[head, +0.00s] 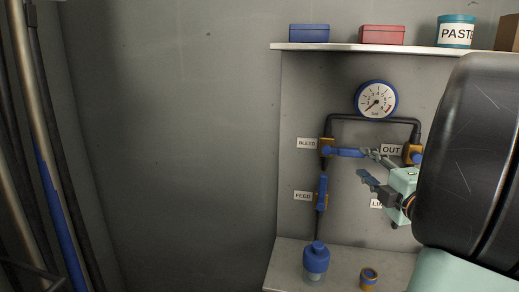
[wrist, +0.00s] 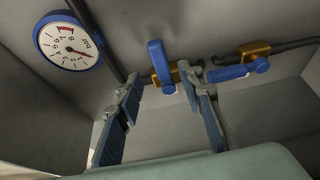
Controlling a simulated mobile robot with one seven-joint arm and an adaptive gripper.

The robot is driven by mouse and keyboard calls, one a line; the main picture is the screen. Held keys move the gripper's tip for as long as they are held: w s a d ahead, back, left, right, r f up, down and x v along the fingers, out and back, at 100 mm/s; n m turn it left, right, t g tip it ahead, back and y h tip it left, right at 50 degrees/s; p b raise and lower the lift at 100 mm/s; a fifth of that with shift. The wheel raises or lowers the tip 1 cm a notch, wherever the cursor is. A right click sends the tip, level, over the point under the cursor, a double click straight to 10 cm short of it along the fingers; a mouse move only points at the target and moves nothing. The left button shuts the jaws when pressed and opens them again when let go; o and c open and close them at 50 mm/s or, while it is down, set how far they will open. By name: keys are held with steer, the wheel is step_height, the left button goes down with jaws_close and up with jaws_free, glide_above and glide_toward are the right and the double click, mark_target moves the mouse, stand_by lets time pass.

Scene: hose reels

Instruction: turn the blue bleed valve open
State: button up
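The blue bleed valve handle (head: 348,153) sticks out level to the right from its brass body (head: 327,147), beside the BLEED label and across the upright pipe. My gripper (head: 368,164) is open, at the right of the handle's free end. In the wrist view my gripper (wrist: 160,78) has its two fingers well apart, one on each side of the handle. I cannot tell whether either finger touches it.
The feed valve (head: 322,192) sits below, its handle along the pipe. The out valve (head: 412,153) is at the right, partly hidden by my arm. A pressure gauge (head: 376,99) hangs above. A blue-capped bottle (head: 316,262) stands on the lower ledge. A shelf (head: 345,46) holds boxes.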

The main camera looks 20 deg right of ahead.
mark_target(354, 154)
steer(key=w, duration=0.2)
steer(key=w+d, duration=0.1)
steer(key=w, duration=0.5)
steer(key=shift+w+d, duration=0.2)
jaws_close()
